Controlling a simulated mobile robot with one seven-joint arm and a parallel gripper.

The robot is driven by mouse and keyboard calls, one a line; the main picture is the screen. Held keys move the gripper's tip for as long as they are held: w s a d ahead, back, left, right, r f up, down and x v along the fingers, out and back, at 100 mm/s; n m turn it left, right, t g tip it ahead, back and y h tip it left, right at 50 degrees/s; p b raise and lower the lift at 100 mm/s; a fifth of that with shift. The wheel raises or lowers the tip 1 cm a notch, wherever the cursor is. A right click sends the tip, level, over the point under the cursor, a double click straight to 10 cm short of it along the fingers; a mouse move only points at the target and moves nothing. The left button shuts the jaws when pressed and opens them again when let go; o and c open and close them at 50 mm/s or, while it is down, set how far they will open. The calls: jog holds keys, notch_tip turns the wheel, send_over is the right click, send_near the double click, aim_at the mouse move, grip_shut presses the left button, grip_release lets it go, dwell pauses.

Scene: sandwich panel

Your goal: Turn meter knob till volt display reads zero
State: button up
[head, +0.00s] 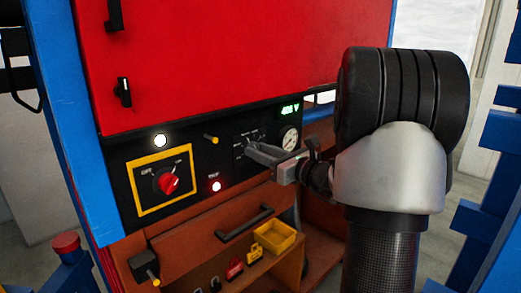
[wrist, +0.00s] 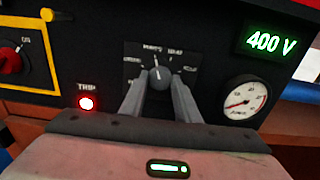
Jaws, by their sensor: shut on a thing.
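The meter knob (wrist: 159,78) is a grey round knob with a pointer on a dark square plate with lettering. Its pointer aims up, slightly left, in the wrist view. My gripper (wrist: 158,90) has its two grey fingers on either side of the knob and is shut on it. In the head view my gripper (head: 250,148) reaches the panel from the right and hides most of the knob. The volt display (wrist: 272,42) shows green digits reading 400 V. It also shows at the panel's upper right in the head view (head: 290,109).
A round dial gauge (wrist: 246,103) is right of the knob. A red rotary switch (head: 168,183) in a yellow frame is at the left. A red TRIP lamp (head: 216,186) and a white lamp (head: 160,140) are lit. A yellow peg (head: 211,139) sticks out. A drawer handle (head: 244,222) is below.

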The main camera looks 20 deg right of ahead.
jog(key=shift+f, duration=0.1)
jog(key=o, duration=1)
jog(key=shift+o, duration=0.2)
jog(key=shift+s, duration=0.1)
jog(key=v, duration=1.7)
jog(key=shift+s, duration=0.15)
